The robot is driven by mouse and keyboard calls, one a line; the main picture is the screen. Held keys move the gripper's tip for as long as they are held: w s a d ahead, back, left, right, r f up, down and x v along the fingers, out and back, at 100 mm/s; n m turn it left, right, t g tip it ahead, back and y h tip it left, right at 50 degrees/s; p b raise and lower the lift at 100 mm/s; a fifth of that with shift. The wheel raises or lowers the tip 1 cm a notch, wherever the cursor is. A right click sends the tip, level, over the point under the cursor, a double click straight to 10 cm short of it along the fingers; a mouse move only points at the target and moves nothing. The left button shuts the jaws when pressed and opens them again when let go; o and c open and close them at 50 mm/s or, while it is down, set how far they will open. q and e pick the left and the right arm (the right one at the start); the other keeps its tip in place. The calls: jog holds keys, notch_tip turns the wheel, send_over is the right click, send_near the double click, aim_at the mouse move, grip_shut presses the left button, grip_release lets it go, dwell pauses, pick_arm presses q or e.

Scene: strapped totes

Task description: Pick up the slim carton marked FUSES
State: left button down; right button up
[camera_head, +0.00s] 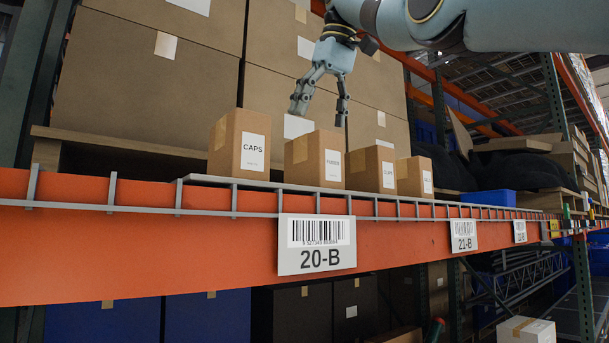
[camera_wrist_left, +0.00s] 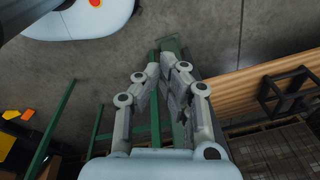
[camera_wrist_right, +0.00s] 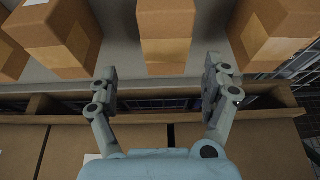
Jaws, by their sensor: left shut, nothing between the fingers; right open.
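The slim carton marked FUSES (camera_head: 303,158) appears to be second from the left in the row on the shelf; its label is small and hard to read. My right gripper (camera_head: 321,112) is open and empty above this carton, apart from it, fingers pointing down. In the right wrist view, a carton (camera_wrist_right: 167,25) stands beyond and between the open fingers (camera_wrist_right: 166,80); its label is hidden, so I cannot confirm which it is. My left gripper (camera_wrist_left: 168,70) is shut and empty above the floor area; it is out of the head view.
A carton marked CAPS (camera_head: 226,145) stands left of it, and two more cartons (camera_head: 361,168) (camera_head: 404,176) stand to the right. Large brown boxes (camera_head: 140,90) rise behind. A low wire lip and an orange beam (camera_head: 150,245) with tag 20-B (camera_head: 317,258) run along the front.

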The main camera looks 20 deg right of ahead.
jog(key=b, duration=0.1)
send_over(307, 163)
jog(key=w+d, duration=0.3)
jog(key=f, duration=0.4)
jog(key=shift+s+a+f, duration=0.2)
jog(key=shift+a+f, duration=0.05)
jog(key=shift+f, duration=0.15)
jog(key=x, duration=0.2)
jog(key=p+x, duration=0.1)
jog(key=x, duration=0.1)
jog(key=shift+w+a+f, duration=0.2)
jog(key=shift+a+f, duration=0.1)
jog(key=shift+f, duration=0.1)
jog(key=shift+s, duration=0.1)
pick_arm(q)
jog(key=shift+s+f, duration=0.3)
jog(key=shift+s, duration=0.65)
pick_arm(e)
jog(key=shift+f, duration=0.15)
pick_arm(q)
jog(key=shift+f, duration=0.1)
pick_arm(e)
jog(key=shift+f, duration=0.1)
pick_arm(q)
jog(key=shift+w, duration=0.15)
pick_arm(e)
jog(key=c, duration=1.4)
